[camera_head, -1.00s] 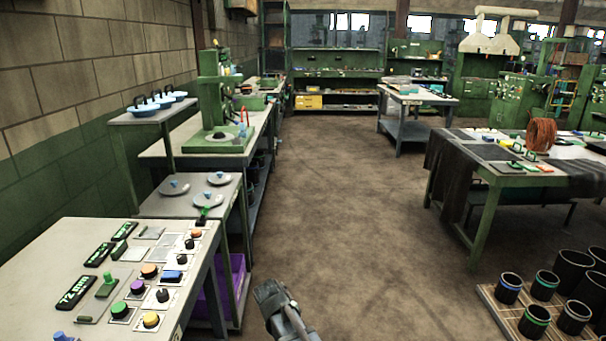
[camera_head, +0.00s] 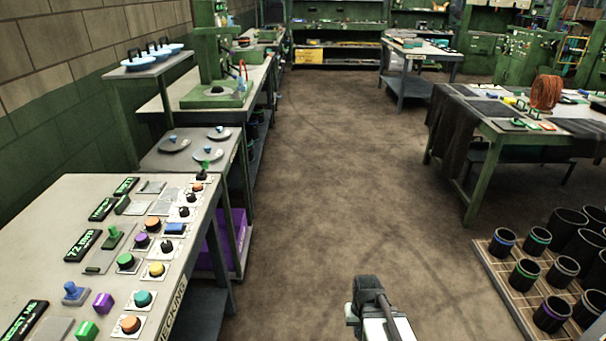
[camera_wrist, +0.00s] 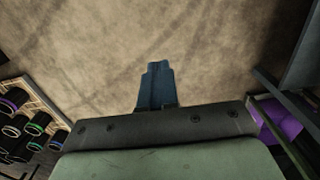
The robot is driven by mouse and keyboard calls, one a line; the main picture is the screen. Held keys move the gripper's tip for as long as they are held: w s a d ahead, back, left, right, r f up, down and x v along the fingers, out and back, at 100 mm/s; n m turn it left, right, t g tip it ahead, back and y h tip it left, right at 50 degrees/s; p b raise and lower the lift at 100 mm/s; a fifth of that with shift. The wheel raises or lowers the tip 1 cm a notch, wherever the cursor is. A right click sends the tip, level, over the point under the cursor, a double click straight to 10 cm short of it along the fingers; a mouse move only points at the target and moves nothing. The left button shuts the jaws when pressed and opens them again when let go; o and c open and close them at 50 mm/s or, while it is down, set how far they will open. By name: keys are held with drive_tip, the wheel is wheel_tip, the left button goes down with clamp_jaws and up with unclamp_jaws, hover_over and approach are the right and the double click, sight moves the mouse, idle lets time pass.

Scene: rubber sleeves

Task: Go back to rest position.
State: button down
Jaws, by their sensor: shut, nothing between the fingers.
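My gripper (camera_head: 368,287) is at the bottom of the head view, right of centre, over the open brown floor. It also shows in the wrist view (camera_wrist: 157,68), where its fingers are together with nothing between them. Bare floor lies beyond the fingertips. It touches nothing that I can see.
A control table (camera_head: 60,213) with buttons and knobs stands at the left. A purple bin (camera_head: 229,240) sits beneath the benches beside it. A pallet (camera_head: 490,262) with several black sleeves is at the lower right. A green table (camera_head: 478,138) stands behind it. The floor between is clear.

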drive_tip(key=s+f+g, duration=0.3)
drive_tip(key=s+f, duration=0.6)
drive_tip(key=s, duration=0.5)
drive_tip(key=s+f+g, duration=0.3)
drive_tip(key=s+f, duration=0.7)
drive_tip(key=s, duration=0.4)
drive_tip(key=shift+s+g, duration=0.3)
drive_tip(key=shift+s, duration=0.05)
